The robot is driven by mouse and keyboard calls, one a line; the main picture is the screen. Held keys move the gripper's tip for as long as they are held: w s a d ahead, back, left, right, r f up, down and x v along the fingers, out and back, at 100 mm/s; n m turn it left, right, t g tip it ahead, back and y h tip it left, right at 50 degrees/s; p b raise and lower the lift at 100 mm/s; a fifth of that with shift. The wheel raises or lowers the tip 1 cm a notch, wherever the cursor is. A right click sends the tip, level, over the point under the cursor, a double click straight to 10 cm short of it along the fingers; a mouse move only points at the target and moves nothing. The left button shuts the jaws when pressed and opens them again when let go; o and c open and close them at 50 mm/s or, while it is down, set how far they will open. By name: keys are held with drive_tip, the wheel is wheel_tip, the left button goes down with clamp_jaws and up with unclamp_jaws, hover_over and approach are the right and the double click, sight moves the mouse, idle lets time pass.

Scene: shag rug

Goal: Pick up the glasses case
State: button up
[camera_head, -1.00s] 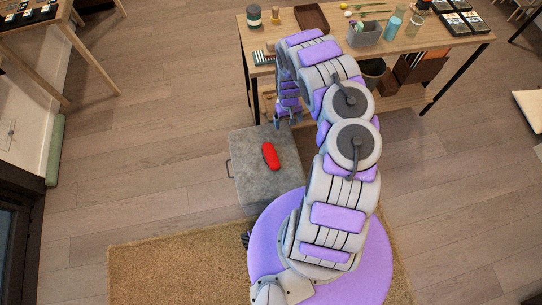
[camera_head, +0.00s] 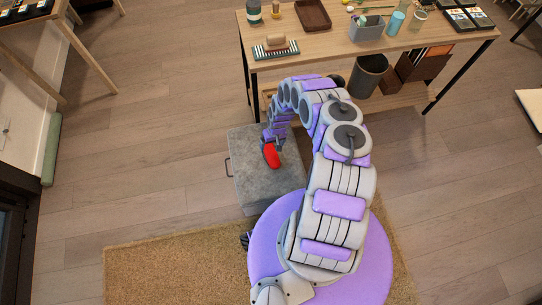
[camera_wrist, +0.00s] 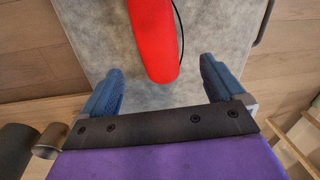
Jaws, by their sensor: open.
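The red glasses case (camera_head: 271,156) lies on top of a grey box-like stand (camera_head: 250,187). In the head view my gripper (camera_head: 272,142) is at the far end of the case and hides part of it. In the wrist view the case (camera_wrist: 154,40) is upright in the picture, with its rounded near end pointing between my fingers. My gripper (camera_wrist: 162,85) is open, one blue finger on each side, with clear gaps to the case. The case's other end runs out of the wrist view.
A wooden table (camera_head: 345,42) with a grey bin (camera_head: 366,27), brush, tray and cups stands behind the stand. A dark waste bin (camera_head: 370,76) is under it. A tan rug (camera_head: 170,270) lies in front. The floor to the left is open.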

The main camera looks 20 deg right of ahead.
sight(270, 150)
drive_tip(key=f+b, duration=0.1)
drive_tip(key=f, duration=0.1)
drive_tip(key=f+b, duration=0.1)
drive_tip(key=f, duration=0.2)
drive_tip(key=f+b, duration=0.1)
drive_tip(key=f, duration=0.2)
drive_tip(key=shift+w+a+f, duration=0.1)
drive_tip(key=shift+w+a, duration=0.15)
drive_tip(key=shift+a, duration=0.1)
drive_tip(key=shift+r, duration=0.2)
drive_tip(key=c, duration=1.3)
